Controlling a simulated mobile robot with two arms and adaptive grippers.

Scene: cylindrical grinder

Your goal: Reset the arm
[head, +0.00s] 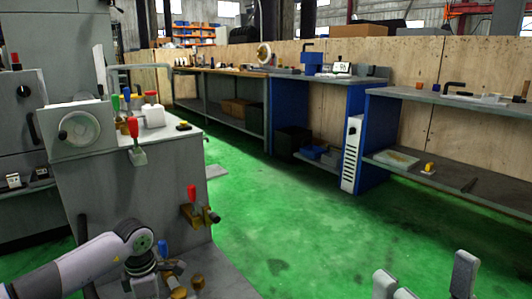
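My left arm comes in from the lower left, and its white wrist (128,243) is low in front of the grinder's grey base. Metal parts below the wrist blend together, and I cannot make out the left gripper's fingers. My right gripper (426,282) shows at the bottom right edge with its grey fingers spread well apart and nothing visible between them. Its lower part is cut off by the frame. The grey grinder (125,185) fills the left side, with a red-handled lever (192,193) on its front and several coloured knobs on top.
A blue-sided workbench (345,84) with tools stands along a plywood wall. A grey bench (450,98) with a lower shelf is at the right, and a long table (225,72) is farther back. The green floor (285,222) between grinder and benches is clear.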

